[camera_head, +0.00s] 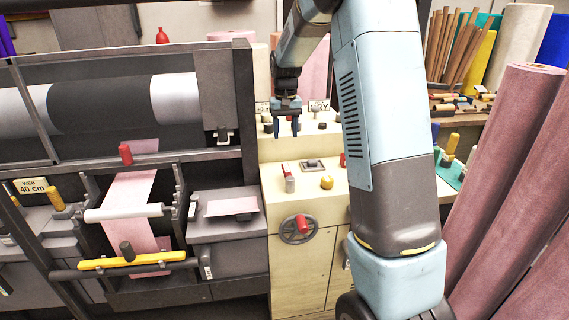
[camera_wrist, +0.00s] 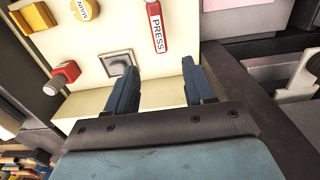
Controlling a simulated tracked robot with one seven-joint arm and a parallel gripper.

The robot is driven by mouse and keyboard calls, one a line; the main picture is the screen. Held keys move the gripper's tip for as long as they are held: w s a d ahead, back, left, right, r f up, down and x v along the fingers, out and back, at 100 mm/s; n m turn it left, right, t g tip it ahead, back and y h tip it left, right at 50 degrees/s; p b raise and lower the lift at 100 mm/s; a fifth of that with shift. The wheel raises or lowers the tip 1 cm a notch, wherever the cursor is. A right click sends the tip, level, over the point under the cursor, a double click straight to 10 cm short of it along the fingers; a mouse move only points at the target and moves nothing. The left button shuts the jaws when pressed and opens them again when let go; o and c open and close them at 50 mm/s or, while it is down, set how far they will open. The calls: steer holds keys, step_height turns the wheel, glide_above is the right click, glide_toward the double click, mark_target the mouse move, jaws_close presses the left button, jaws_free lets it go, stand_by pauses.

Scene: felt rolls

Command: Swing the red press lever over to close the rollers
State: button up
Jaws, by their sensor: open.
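The red press lever (camera_head: 284,170) sits on the sloped top of the cream console in the head view, left of the yellow knob. In the wrist view the lever (camera_wrist: 157,27) carries a white PRESS label, and its far end runs out of frame at the top. My gripper (camera_head: 284,125) hangs above and behind the lever, open and empty. Its blue fingers (camera_wrist: 161,66) point toward the panel in the wrist view, with the lever beyond their tips and not between them. A white roller (camera_head: 125,212) sits at the machine's front left with pink felt behind it.
A small square switch (camera_head: 312,164), a yellow MAIN knob (camera_head: 327,182) and a red knob (camera_wrist: 62,78) share the console near the lever. A handwheel (camera_head: 298,229) is on the console front. Pink felt rolls (camera_head: 505,165) lean at the right.

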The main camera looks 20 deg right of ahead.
mark_target(286, 167)
step_height(286, 167, down, 13)
steer(key=shift+d+f, duration=0.1)
steer(key=shift+f, duration=0.05)
stand_by(0.4)
jaws_close()
stand_by(0.5)
